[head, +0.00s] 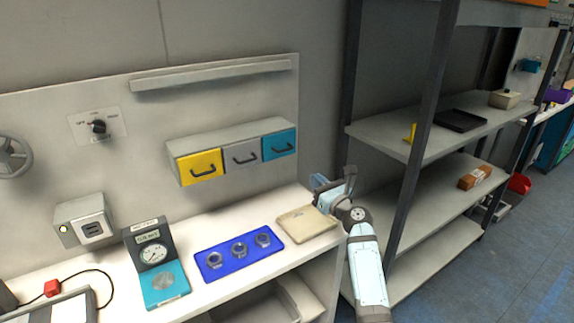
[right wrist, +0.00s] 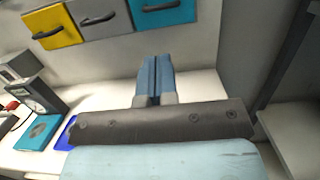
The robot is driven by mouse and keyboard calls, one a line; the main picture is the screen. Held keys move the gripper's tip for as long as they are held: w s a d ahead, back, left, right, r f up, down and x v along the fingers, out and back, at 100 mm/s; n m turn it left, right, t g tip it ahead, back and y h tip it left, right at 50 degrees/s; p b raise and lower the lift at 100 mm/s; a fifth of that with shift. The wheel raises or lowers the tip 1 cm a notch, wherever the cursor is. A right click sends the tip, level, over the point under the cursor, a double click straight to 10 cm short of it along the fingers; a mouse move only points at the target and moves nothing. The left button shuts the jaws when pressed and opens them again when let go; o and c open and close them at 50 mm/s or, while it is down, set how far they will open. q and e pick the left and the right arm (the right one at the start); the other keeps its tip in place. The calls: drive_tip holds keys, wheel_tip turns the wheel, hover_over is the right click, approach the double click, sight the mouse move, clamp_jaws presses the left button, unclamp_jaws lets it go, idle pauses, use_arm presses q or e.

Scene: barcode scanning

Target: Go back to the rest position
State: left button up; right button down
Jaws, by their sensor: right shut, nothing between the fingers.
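My right gripper (head: 322,184) is over the right end of the white workbench (head: 120,283), in front of the grey wall panel. In the right wrist view its two blue fingers (right wrist: 155,80) are closed together with nothing between them. My right arm comes up from the bottom right of the head view, between the bench and the shelf rack. My left gripper is not in view.
On the bench are a beige tray (head: 306,224), a blue mat (head: 207,273) with several metal nuts, and a dial gauge (head: 153,256). Yellow, grey and teal drawers (head: 201,167) hang above. A dark-framed shelf rack (head: 428,110) stands close on the right.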

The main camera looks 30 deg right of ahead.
drive_tip(key=shift+f, duration=0.1)
drive_tip(key=s+a+f+n+g+p, duration=0.1)
drive_tip(key=s+a+f+n+g, duration=0.2)
drive_tip(key=s+a+f+n, duration=0.45)
drive_tip(key=s+a+f+n+g+p, duration=0.1)
drive_tip(key=s+a+f+n+g, duration=0.25)
drive_tip(key=s+f+n, duration=0.7)
drive_tip(key=s+a+f+n+g+p, duration=0.1)
drive_tip(key=s+a+f+n, duration=0.2)
drive_tip(key=s+n, duration=0.6)
drive_tip(key=s+a+f+n+g+y, duration=0.1)
drive_tip(key=s+a+f+n, duration=0.2)
drive_tip(key=s+a+n, duration=0.5)
drive_tip(key=s+n, duration=0.1)
drive_tip(key=n, duration=0.1)
drive_tip(key=shift+f+n+p, duration=0.3)
drive_tip(key=shift+n+p, duration=0.05)
drive_tip(key=shift+n, duration=0.05)
